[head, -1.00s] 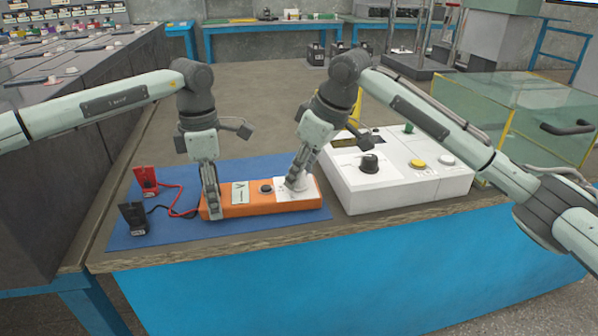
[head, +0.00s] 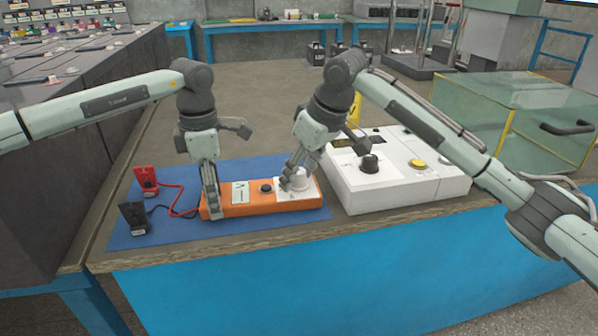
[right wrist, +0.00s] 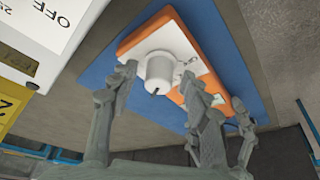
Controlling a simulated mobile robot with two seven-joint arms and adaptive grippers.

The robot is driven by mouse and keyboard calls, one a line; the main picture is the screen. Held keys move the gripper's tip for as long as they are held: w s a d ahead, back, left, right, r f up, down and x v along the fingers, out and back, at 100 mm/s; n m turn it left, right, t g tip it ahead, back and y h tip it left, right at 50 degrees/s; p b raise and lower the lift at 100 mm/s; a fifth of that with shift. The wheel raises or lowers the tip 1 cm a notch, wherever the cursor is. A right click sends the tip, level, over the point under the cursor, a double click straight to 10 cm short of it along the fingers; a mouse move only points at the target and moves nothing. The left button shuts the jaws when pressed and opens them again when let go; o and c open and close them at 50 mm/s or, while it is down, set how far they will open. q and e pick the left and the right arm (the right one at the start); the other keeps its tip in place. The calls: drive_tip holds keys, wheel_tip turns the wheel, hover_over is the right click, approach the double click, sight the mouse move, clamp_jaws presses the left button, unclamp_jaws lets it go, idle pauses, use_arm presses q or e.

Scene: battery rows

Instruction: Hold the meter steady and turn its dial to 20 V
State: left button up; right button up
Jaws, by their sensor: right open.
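The orange meter (head: 243,211) lies on a blue mat (head: 155,236), with a display panel, a dark button and a white dial plate. Its white round dial (head: 299,179) stands at the right end and also shows in the right wrist view (right wrist: 160,69). My left gripper (head: 212,208) is down at the meter's left end, its fingers against the body. My right gripper (head: 289,180) is open beside and just above the dial. In the right wrist view its fingers (right wrist: 157,80) lie either side of the dial, with visible gaps. The dial's scale is unreadable.
Red (head: 146,181) and black (head: 133,218) probe clips with leads lie at the mat's left. A white control box (head: 385,195) with knobs stands close to the meter's right. A glass case (head: 520,115) stands farther right. The bench behind the meter is clear.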

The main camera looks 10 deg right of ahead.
drive_tip(key=v, duration=1.2)
use_arm(q)
drive_tip(key=o, duration=1.4)
drive_tip(key=shift+o, duration=0.2)
wheel_tip(320, 180, up, 12)
drive_tip(key=shift+s+f, duration=0.1)
drive_tip(key=shift+s, duration=0.05)
